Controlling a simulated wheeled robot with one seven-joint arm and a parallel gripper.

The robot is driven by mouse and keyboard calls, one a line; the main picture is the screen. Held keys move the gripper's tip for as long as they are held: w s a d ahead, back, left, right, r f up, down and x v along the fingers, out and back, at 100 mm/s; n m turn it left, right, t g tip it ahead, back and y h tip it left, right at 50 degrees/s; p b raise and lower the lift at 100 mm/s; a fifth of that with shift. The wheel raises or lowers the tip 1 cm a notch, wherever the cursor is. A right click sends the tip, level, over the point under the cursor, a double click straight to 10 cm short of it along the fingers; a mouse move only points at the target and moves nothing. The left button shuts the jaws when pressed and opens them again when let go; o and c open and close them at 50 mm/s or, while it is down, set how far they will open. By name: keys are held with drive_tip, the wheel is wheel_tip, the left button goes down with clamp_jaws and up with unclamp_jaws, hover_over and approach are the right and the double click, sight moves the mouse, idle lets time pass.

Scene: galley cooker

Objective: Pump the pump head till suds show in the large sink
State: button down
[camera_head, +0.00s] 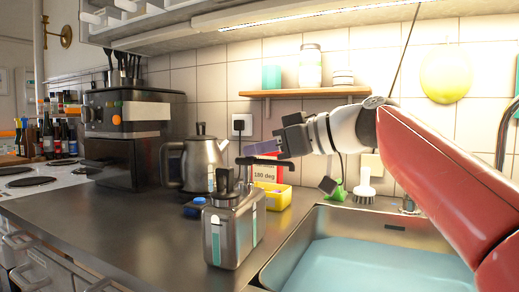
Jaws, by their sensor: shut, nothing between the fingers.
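A metal soap dispenser (232,238) with pale teal strips stands on the counter at the left edge of the large sink. A dark pump head (248,162) rises from it, with its spout reaching right. A second dark fitting (224,182) sits on the dispenser's top. My gripper (258,148) comes in from the right, pointing left, shut and empty just above the pump head. I cannot tell whether it touches the head. The large sink (312,222) holds flat blue-green water, and no suds show in its visible part. My red arm hides the sink's right side.
A kettle (196,160) and a dark coffee machine (130,140) stand behind left. A yellow tub (274,197), a small blue item (195,208) and a white brush (364,187) are near the sink. A wooden shelf (300,92) hangs above. The front left counter is clear.

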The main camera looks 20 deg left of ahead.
drive_tip(key=shift+f+b, duration=0.5)
drive_tip(key=shift+f, duration=0.3)
drive_tip(key=shift+r, duration=0.1)
drive_tip(key=v, duration=0.7)
drive_tip(key=shift+d+r+b, duration=0.15)
drive_tip(key=shift+d+b, duration=0.25)
drive_tip(key=shift+b, duration=0.05)
drive_tip(key=shift+s, duration=0.1)
idle(0.4)
